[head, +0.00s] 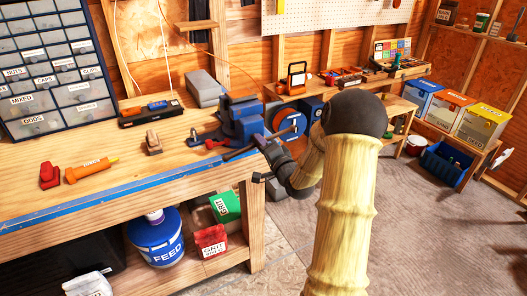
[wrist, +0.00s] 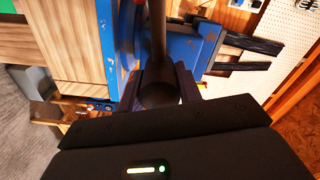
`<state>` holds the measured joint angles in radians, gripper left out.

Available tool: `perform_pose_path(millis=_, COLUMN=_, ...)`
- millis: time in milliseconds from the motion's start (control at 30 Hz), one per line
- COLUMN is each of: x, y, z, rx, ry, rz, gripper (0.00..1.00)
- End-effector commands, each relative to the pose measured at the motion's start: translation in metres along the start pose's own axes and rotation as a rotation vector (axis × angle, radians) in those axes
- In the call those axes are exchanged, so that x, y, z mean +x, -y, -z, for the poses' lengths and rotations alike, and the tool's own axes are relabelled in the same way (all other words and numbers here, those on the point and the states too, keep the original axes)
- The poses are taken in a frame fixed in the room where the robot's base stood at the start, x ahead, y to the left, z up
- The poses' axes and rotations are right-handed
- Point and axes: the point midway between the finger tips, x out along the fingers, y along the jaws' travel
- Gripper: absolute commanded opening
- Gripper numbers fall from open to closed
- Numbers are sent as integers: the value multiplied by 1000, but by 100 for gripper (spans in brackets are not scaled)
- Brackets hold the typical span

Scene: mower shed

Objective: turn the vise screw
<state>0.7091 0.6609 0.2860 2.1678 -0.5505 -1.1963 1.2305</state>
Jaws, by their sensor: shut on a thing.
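The blue vise (head: 240,120) stands at the right end of the wooden bench. Its blue body also shows in the wrist view (wrist: 196,42). A dark bar (head: 238,153) sticks out at its front, on my gripper's side. My gripper (head: 264,150) is at the vise's front, just off the bench edge, and my forearm hides part of the area. In the wrist view my gripper (wrist: 158,84) is shut on the dark, rounded end of the vise screw (wrist: 158,88). A dark rod runs up from there. The exact contact is partly hidden by dark fingers.
On the bench (head: 200,165) are a yellow-orange tool (head: 91,169), a red item (head: 50,176), a level (head: 150,112) and a drawer cabinet (head: 60,70). A blue feed bucket (head: 156,240) stands below. Open floor (head: 420,230) lies to the right.

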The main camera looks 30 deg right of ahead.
Motion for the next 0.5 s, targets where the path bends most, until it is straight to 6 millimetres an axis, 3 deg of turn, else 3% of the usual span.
perform_pose_path(millis=500, x=1, y=-1, z=-3, rx=-488, ry=1, rz=7, gripper=12)
